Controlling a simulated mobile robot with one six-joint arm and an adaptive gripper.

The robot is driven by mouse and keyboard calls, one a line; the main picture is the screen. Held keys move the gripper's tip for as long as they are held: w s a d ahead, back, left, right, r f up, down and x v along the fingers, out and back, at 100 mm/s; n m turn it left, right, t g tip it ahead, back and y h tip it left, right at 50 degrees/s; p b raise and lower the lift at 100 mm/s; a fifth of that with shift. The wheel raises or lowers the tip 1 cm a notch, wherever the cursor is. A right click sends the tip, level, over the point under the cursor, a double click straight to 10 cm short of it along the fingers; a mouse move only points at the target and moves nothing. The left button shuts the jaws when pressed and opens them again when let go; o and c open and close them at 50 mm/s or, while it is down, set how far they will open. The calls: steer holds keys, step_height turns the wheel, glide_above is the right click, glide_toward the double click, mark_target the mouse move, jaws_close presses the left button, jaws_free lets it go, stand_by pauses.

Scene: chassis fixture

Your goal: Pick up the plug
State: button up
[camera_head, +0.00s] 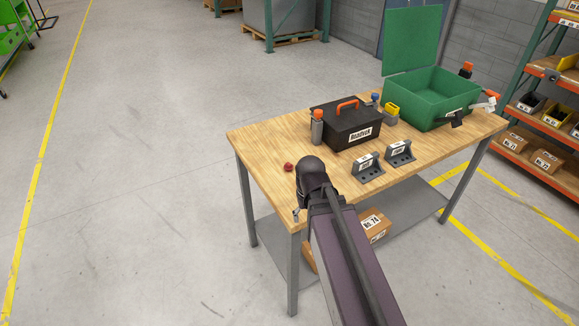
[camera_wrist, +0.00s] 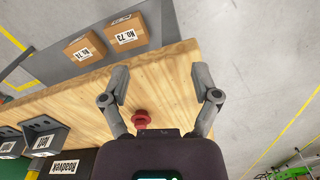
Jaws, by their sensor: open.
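The plug is a small red knob-like piece (camera_head: 288,167) on the left part of the wooden table top, near its left edge. In the wrist view the plug (camera_wrist: 141,118) shows low in the frame, between the finger lines and closer to the left finger, near the palm. My gripper (camera_wrist: 160,84) is open and empty, its two grey fingers spread wide over the table's edge area. No finger appears to touch the plug. In the head view my gripper is mostly hidden behind my dark arm.
The wooden table (camera_head: 262,142) also carries a black toolbox (camera_head: 330,122), an orange-capped bottle (camera_head: 317,128), two grey brackets (camera_head: 368,168) and an open green crate (camera_head: 428,105). Boxes (camera_wrist: 126,33) lie on the lower shelf. The wood around the plug is clear.

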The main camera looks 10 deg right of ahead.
mark_target(289, 163)
steer(key=w+r+n+p, duration=0.2)
steer(key=w+r+p, duration=0.3)
steer(key=w, duration=0.8)
steer(key=w+r+n+p, duration=0.1)
steer(key=w+r+p, duration=0.4)
steer(key=w, duration=0.9)
steer(key=shift+a+r+n, duration=0.35)
steer(key=shift+a+n, duration=0.05)
steer(key=shift+a, duration=0.05)
steer(key=shift+f, duration=0.1)
step_height(289, 163, down, 8)
steer(key=b, duration=0.8)
steer(key=shift+f, duration=0.25)
steer(key=shift+w, duration=0.1)
steer(key=shift+w+d+f+b, duration=0.1)
steer(key=shift+d+f+b, duration=0.05)
steer(key=shift+f+b, duration=1.2)
steer(key=shift+w+d+f+b, duration=0.1)
steer(key=shift+f+b, duration=1.15)
steer(key=shift+b, duration=0.2)
